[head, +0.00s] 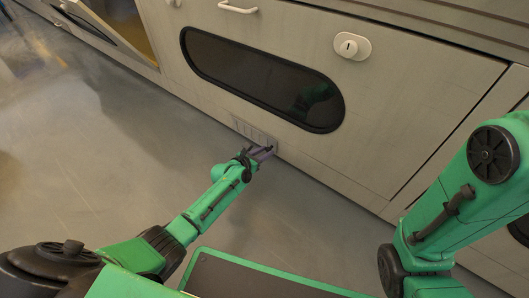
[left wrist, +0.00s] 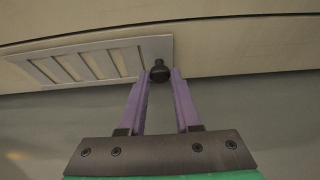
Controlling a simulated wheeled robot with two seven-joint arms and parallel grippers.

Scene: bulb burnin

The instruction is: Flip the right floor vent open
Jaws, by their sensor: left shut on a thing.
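The floor vent (head: 254,132) is a pale slatted panel low on the cabinet front, near the floor. In the left wrist view the vent (left wrist: 90,64) fills the upper left and looks flat against the panel around it. A small black knob (left wrist: 160,71) stands at its right end. My left gripper (head: 266,153) is at the vent's right end. Its purple fingers (left wrist: 161,76) are shut on the black knob, one tip on each side. The fingers hide part of the vent's right end in the head view. My right gripper is out of view.
Above the vent is a dark oval window (head: 262,80) in the cabinet front, with a white latch (head: 351,46) at upper right. A panel stands tilted open (head: 105,25) at upper left. The grey floor (head: 110,140) is clear at left. My right arm is at right.

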